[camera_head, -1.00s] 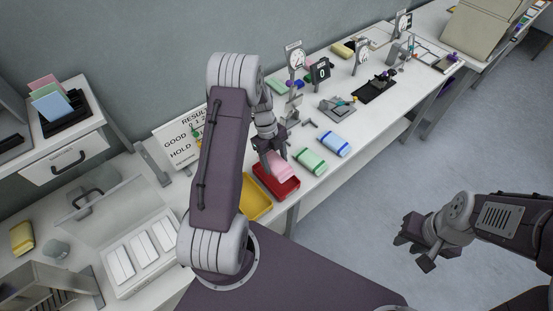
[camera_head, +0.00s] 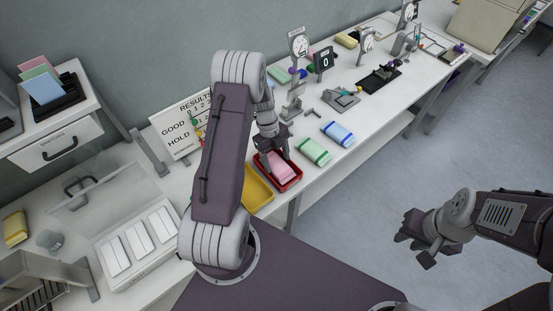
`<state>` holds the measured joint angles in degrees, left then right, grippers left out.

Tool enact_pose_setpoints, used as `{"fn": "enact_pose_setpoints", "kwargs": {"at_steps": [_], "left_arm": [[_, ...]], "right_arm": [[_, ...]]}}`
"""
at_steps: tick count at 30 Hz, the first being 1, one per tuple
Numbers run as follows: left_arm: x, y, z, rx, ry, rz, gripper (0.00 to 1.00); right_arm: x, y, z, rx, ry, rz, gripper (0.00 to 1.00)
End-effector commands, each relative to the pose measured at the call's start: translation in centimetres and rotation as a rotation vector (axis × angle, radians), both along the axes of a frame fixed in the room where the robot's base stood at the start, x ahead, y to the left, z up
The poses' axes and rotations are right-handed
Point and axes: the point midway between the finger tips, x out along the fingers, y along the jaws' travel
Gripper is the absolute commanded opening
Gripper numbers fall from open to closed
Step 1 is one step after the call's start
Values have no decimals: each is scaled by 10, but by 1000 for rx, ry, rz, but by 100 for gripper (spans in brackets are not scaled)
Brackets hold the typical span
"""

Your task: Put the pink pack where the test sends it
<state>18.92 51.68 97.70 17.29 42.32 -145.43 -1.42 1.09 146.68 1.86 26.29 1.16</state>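The pink pack (camera_head: 281,169) lies inside the red tray (camera_head: 297,181) at the front edge of the bench. My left gripper (camera_head: 274,155) is just above the back of the pack, its fingers apart. The pack appears to rest on the tray floor; a small part near the fingers is hidden. A results board (camera_head: 180,133) reading "RESULTS", "GOOD" and "HOLD" stands behind, partly hidden by my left arm. My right gripper (camera_head: 412,246) is open and empty over the floor at the right.
A yellow tray (camera_head: 257,196) stands left of the red one, partly behind my arm. A green pack (camera_head: 313,151) and a blue pack (camera_head: 338,134) lie to the right. Dial gauges (camera_head: 299,45), a counter (camera_head: 324,60) and a grey fixture (camera_head: 341,98) stand farther back.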

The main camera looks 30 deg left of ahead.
Motion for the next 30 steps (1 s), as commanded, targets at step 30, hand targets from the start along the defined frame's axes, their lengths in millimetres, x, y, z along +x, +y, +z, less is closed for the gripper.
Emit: {"fn": "enact_pose_setpoints", "kwargs": {"at_steps": [30], "left_arm": [[5, 16, 91, 24, 17, 81, 85]], "right_arm": [[0, 0, -14, 0, 0, 0, 29]]}}
